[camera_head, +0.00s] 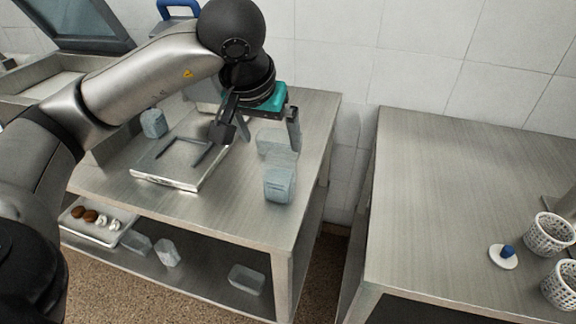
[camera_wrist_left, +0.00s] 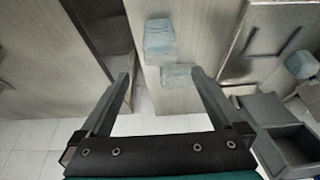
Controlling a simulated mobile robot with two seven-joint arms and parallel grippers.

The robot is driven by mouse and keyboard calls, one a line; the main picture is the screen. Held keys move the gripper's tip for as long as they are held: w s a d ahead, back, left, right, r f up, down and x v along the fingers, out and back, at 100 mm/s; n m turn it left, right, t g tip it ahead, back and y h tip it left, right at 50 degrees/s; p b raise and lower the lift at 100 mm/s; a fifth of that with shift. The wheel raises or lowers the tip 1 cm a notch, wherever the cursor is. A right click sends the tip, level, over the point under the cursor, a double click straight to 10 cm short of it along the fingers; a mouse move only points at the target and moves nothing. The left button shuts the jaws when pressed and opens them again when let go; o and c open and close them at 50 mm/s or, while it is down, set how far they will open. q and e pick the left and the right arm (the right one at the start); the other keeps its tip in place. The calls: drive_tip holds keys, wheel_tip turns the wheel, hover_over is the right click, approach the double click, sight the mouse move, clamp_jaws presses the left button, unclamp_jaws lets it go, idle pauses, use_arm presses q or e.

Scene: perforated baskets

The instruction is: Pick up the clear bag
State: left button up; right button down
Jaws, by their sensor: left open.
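My left gripper (camera_head: 258,130) is open above the left metal table, with one finger over the tray side and the other beside a clear, bluish bag-like item (camera_head: 277,143). A second clear, bluish item (camera_head: 280,184) stands just in front of it, nearer the table's right edge. In the left wrist view the nearer-edge item (camera_wrist_left: 160,38) lies ahead of the open fingers (camera_wrist_left: 160,76), and the other item (camera_wrist_left: 177,76) shows between them, close to the right finger. Nothing is held. A third similar item (camera_head: 153,123) stands at the table's left. I cannot tell which is the named bag.
A metal tray (camera_head: 150,174) lies on the left table (camera_head: 232,216). The lower shelf holds a tray of small round items (camera_head: 97,222) and several clear containers. A gap separates the right table (camera_head: 450,200), with white perforated baskets (camera_head: 549,236) and a blue-knobbed white disc (camera_head: 504,257).

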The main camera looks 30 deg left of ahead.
use_arm(q)
drive_tip(key=b, duration=0.1)
hover_over(278, 163)
drive_tip(key=s, duration=0.2)
wheel_tip(278, 163, down, 4)
drive_tip(key=f, duration=0.1)
drive_tip(key=x, duration=0.3)
drive_tip(key=shift+w+d+f+b, duration=0.15)
drive_tip(key=shift+d+f+b, duration=0.05)
drive_tip(key=shift+f+b, duration=0.15)
drive_tip(key=shift+w+f, duration=0.2)
drive_tip(key=shift+f, duration=0.2)
drive_tip(key=shift+w+a+f, duration=0.1)
drive_tip(key=shift+w+f, duration=0.05)
drive_tip(key=shift+f, duration=0.2)
drive_tip(key=b+x, duration=0.1)
drive_tip(key=x, duration=0.2)
drive_tip(key=shift+w+a+f, duration=0.1)
drive_tip(key=shift+w+f, duration=0.25)
drive_tip(key=shift+f, duration=0.1)
drive_tip(key=c, duration=0.8)
drive_tip(key=shift+c, duration=1.8)
use_arm(e)
drive_tip(key=f, duration=0.1)
drive_tip(key=d+f, duration=0.1)
drive_tip(key=shift+s+f, duration=0.15)
drive_tip(key=shift+f, duration=0.2)
use_arm(q)
drive_tip(key=shift+r, duration=0.15)
